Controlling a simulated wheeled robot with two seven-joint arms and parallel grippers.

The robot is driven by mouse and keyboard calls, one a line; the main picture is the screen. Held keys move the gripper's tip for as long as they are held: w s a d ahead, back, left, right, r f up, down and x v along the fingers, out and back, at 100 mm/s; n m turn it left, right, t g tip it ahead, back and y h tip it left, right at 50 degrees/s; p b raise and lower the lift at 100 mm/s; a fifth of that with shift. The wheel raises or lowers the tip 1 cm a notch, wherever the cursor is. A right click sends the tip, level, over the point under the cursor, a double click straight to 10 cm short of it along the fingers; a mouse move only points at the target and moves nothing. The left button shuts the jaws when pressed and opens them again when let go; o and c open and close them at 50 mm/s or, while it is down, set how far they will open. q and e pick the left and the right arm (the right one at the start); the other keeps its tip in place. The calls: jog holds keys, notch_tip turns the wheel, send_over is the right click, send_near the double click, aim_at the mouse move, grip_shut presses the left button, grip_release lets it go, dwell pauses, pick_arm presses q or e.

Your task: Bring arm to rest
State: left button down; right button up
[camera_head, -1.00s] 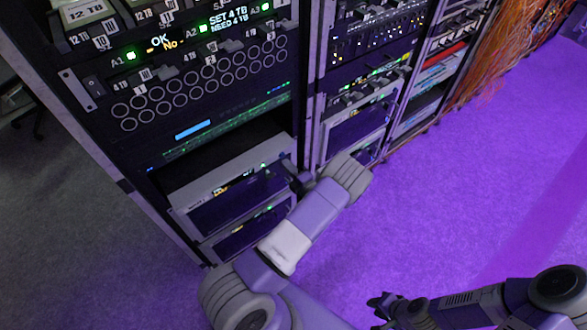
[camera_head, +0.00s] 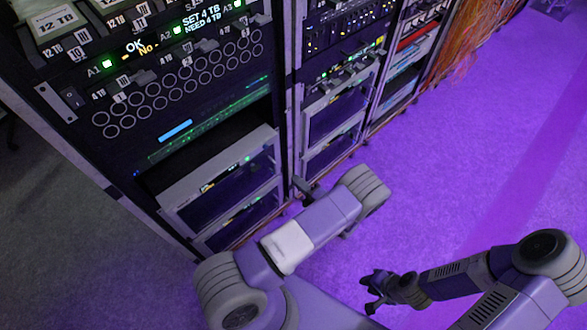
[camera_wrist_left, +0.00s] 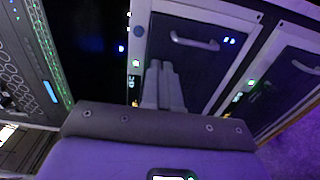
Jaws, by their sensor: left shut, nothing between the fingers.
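My left arm (camera_head: 318,222) reaches up from the bottom of the head view, its wrist bent back toward the racks. My left gripper (camera_head: 303,188) is small and dark there, in front of the lower rack units. In the left wrist view its two grey fingers (camera_wrist_left: 163,88) lie together, shut and empty, in front of a dark panel with a handle. I cannot tell from these views how far the fingertips are from the panel. My right gripper (camera_head: 374,291) hangs over the purple floor at lower right; its finger gap is too small and dark to judge.
The near rack (camera_head: 190,90) stands at left with drive trays, round ports and lower drawer units (camera_head: 225,185). A second rack (camera_head: 335,110) adjoins it, with orange cables (camera_head: 460,45) beyond. Open purple floor (camera_head: 480,150) lies to the right.

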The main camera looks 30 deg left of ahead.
pick_arm(q)
jog(key=shift+d, duration=0.2)
jog(key=s+a+f+n+g+h, duration=0.2)
jog(key=s+f+n+g+h, duration=0.25)
jog(key=s+n+g, duration=0.4)
jog(key=s+d+f+n+g+h+p, duration=0.1)
jog(key=s+d+f+n+g+h, duration=0.1)
jog(key=s+d+n+h, duration=0.3)
jog(key=s+d+f+n+g+h+p, duration=0.1)
jog(key=s+d+f+n+h, duration=0.1)
jog(key=s+n+h, duration=0.45)
jog(key=s+d+n+h, duration=0.3)
jog(key=d+n, duration=0.4)
jog(key=w+d+r+n+t+h+p, duration=0.1)
jog(key=w+r+n+t, duration=0.4)
jog(key=n, duration=1)
jog(key=shift+w+d+r+t+h, duration=0.15)
jog(key=shift+w+d+t+h, duration=0.7)
jog(key=shift+t, duration=0.2)
jog(key=shift+s, duration=0.1)
